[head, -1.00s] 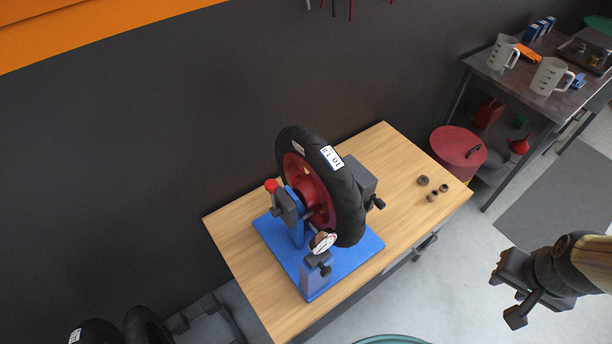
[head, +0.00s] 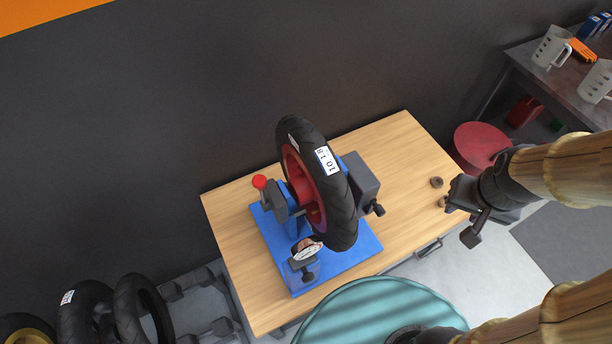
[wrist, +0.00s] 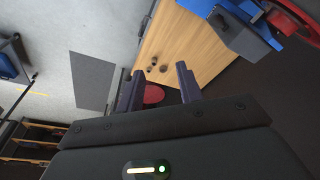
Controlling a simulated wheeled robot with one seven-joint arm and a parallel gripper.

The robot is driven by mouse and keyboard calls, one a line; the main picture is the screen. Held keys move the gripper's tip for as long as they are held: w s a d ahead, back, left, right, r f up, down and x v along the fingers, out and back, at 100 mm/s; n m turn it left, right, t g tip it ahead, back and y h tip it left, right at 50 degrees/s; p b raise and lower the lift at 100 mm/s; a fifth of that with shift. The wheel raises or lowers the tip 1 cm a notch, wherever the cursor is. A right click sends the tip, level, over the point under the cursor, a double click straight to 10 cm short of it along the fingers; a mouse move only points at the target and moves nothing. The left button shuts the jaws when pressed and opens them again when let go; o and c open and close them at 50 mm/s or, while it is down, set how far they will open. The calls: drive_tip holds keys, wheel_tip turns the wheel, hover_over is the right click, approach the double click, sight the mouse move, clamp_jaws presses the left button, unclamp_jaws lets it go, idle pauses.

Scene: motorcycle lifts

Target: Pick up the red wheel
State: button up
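The red wheel (head: 304,190) has a red rim inside a black tire with a white label. It is mounted upright on a blue stand (head: 352,258) on the wooden workbench (head: 232,225). Part of the red rim (wrist: 290,17) also shows at the top right of the wrist view. My gripper (head: 462,216) is to the right of the wheel, over the bench's right end and apart from the wheel. In the wrist view its two fingers (wrist: 159,88) stand apart with nothing between them.
Small dark cylinders (head: 437,182) lie on the bench's right end. Loose tires (head: 140,305) are at the lower left.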

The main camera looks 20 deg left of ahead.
drive_tip(key=shift+w, duration=0.25)
drive_tip(key=shift+o, duration=1.1)
drive_tip(key=shift+s+d, duration=0.1)
drive_tip(key=shift+s, duration=0.15)
drive_tip(key=o, duration=0.3)
drive_tip(key=shift+a+r, duration=0.15)
drive_tip(key=shift+a, duration=0.05)
drive_tip(key=o, duration=0.5)
drive_tip(key=w+a+n, duration=0.1)
drive_tip(key=a, duration=0.1)
drive_tip(key=w+a+r+n, duration=0.1)
drive_tip(key=a, duration=0.1)
drive_tip(key=w+a+r, duration=0.1)
drive_tip(key=w+a, duration=0.1)
drive_tip(key=shift+w+a+n+g+p, duration=0.1)
drive_tip(key=shift+a+n+g+p, duration=0.2)
drive_tip(key=shift+n, duration=0.1)
drive_tip(key=a+r+n, duration=0.2)
drive_tip(key=a+r, duration=0.1)
drive_tip(key=a, duration=0.6)
drive_tip(key=a+r+n+g, duration=0.1)
drive_tip(key=a+r+n, duration=0.2)
drive_tip(key=a, duration=0.6)
drive_tip(key=a+r+n+g+p, duration=0.1)
drive_tip(key=a+r+n, duration=0.1)
drive_tip(key=a, duration=0.7)
drive_tip(key=shift+w+r, duration=0.35)
drive_tip(key=shift+r, duration=0.15)
